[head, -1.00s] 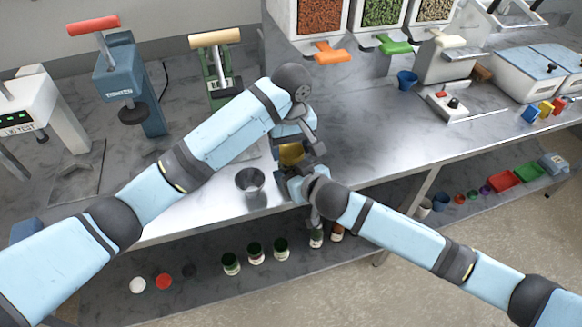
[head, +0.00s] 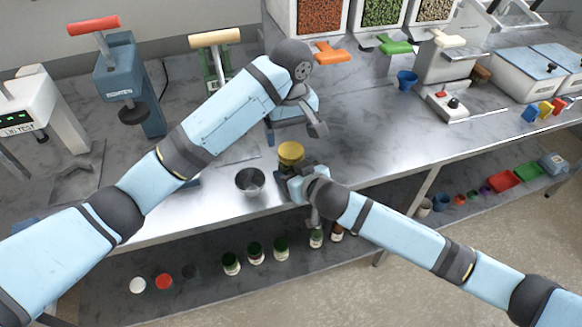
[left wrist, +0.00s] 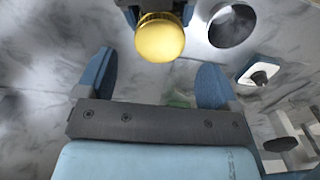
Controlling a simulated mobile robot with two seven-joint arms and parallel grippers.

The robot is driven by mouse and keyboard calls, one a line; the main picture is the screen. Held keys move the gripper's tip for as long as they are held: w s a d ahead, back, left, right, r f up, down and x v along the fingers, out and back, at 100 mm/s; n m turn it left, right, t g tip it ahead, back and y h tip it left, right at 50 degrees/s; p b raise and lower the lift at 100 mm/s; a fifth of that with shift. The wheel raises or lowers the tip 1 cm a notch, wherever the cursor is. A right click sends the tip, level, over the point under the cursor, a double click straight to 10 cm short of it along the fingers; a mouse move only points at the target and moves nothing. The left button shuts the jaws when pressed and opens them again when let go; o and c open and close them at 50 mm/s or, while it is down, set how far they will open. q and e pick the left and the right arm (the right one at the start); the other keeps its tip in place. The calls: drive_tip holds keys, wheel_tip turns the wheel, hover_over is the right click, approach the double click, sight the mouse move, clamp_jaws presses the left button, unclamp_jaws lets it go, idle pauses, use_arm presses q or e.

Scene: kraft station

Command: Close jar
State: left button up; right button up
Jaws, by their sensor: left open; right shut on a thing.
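A yellow round lid (head: 291,151) sits above my right gripper near the counter's front edge. It also shows from above in the left wrist view (left wrist: 160,40). My right gripper (head: 290,176) is shut on what appears to be the jar under this lid. The jar's body is mostly hidden by the gripper, so I cannot tell how tightly the lid sits. My left gripper (head: 294,134) is open and empty, behind the lid and apart from it. Its two blue fingers (left wrist: 155,78) stand wide apart in the left wrist view.
A metal cup (head: 250,182) stands left of the jar; it also shows in the left wrist view (left wrist: 232,24). Presses and dispensers line the back. The shelf below holds several dark-capped jars (head: 255,252), with a white lid (head: 138,285) and a red lid (head: 164,282).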

sight(291, 150)
use_arm(q)
drive_tip(key=shift+c, duration=0.4)
wheel_tip(291, 150, up, 2)
drive_tip(key=shift+w+d+r, duration=0.15)
drive_tip(key=shift+r, duration=0.6)
drive_tip(key=shift+f, duration=4.05)
